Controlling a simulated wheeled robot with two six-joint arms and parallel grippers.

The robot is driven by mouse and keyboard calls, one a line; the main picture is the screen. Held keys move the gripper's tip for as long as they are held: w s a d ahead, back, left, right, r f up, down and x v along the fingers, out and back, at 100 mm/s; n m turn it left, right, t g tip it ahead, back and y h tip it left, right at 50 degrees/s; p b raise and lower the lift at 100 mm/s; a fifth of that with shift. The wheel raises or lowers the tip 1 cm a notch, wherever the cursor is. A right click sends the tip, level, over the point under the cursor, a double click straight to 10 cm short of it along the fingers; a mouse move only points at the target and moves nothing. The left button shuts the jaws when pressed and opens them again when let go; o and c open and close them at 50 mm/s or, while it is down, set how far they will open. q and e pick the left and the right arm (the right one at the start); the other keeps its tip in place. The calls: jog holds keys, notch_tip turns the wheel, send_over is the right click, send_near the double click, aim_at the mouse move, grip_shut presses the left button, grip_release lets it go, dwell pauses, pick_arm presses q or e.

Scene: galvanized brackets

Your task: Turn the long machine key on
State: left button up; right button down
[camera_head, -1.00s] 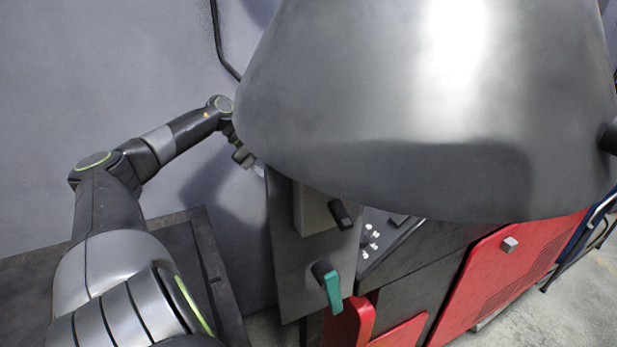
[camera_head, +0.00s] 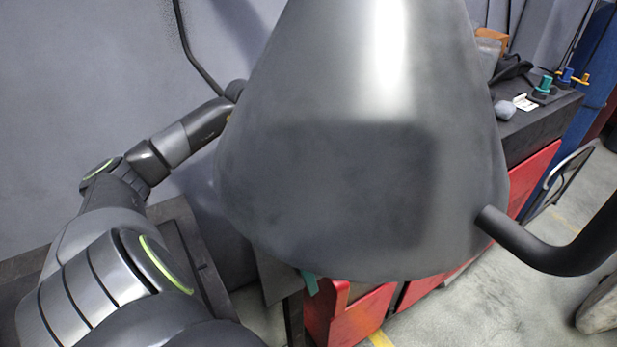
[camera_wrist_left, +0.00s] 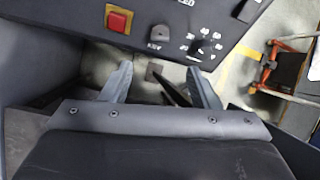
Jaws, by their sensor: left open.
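In the left wrist view, a dark panel (camera_wrist_left: 65,15) carries a dark knob (camera_wrist_left: 159,35) with a label that seems to read KEY. My left gripper (camera_wrist_left: 158,69) is open, its two fingers apart just below the panel edge and the knob. The fingers appear empty; a dark bar (camera_wrist_left: 172,87) shows between them, at a depth I cannot tell. In the head view, a large grey metal hood (camera_head: 350,190) hides my left gripper, the knob and most of the panel. My right gripper is in neither view.
A red square button (camera_wrist_left: 118,19) is left of the knob, and a second dial (camera_wrist_left: 206,47) with white marks is right. In the head view, a teal handle (camera_head: 309,283) peeks below the hood. A black workbench (camera_head: 540,125) with small items stands at right.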

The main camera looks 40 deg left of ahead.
pick_arm(q)
jog(key=p+x, duration=0.4)
jog(key=x, duration=0.9)
jog(key=shift+p+x, duration=0.4)
jog(key=shift+x, duration=0.5)
jog(key=shift+c, duration=0.3)
